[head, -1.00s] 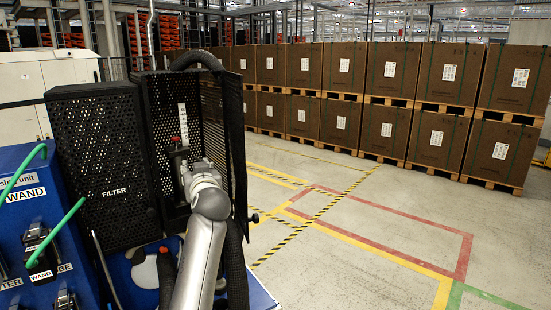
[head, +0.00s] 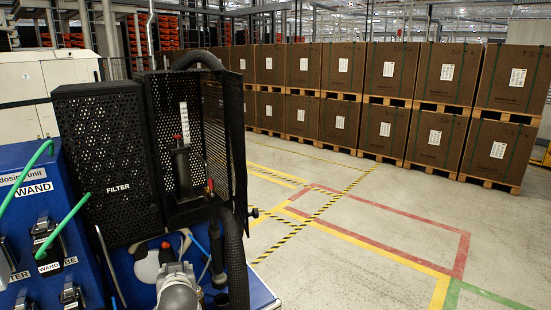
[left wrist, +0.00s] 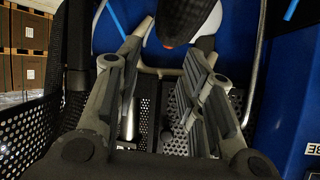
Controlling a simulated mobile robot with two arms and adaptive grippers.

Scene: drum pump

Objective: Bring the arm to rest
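My arm (head: 178,287) shows at the bottom of the head view, low in front of the pump unit. Its gripper cannot be made out there. In the left wrist view my left gripper (left wrist: 168,55) has its two fingers spread apart, with nothing held between them. A dark rounded part with a small orange spot (left wrist: 188,18) lies beyond the fingertips; whether it touches them I cannot tell. My right gripper is in neither view.
The black perforated cage (head: 215,120) stands open, with a dark upright cylinder and red knob (head: 181,160) inside. The FILTER box (head: 110,165) and blue unit with green hoses (head: 30,220) are at left. A black hose (head: 236,265) hangs close by. Floor at right (head: 350,220) is clear.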

